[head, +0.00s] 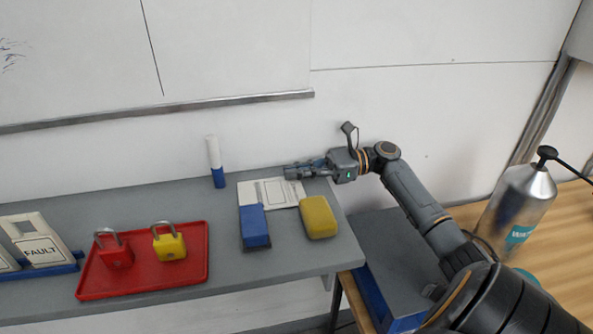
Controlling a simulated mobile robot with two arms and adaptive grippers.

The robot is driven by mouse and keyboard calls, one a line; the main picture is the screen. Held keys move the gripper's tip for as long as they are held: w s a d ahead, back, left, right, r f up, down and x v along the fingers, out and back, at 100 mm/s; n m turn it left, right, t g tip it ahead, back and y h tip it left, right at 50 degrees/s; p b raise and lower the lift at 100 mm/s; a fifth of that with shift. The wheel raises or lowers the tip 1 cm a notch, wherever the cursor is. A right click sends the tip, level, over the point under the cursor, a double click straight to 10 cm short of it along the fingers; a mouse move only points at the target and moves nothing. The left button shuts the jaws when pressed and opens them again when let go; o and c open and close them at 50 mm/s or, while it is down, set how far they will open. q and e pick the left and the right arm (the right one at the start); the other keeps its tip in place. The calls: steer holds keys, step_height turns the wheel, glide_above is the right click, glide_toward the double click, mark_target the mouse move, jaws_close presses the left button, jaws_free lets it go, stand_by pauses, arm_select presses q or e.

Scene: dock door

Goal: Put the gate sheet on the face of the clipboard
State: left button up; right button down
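A pale sheet or card (282,191) with a printed outline lies flat near the back of the grey shelf. It may be the gate sheet, but its print is too small to read. I cannot make out a separate clipboard. My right gripper (291,172) is low over the shelf's back edge, just beyond the sheet's far right corner. It points left. Its fingers are seen side on, so their opening and any contact are unclear. My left gripper is not in view.
A blue and grey block (254,226) sits against the sheet's near left side, and a yellow sponge (319,217) at its right. A white and blue marker (215,163) stands behind. Left are a red tray (145,284) with two padlocks and FAULT cards (40,250). A metal bottle (517,208) stands right.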

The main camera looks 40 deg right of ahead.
steer(key=shift+f, duration=0.1)
steer(key=c, duration=1.5)
jaws_free()
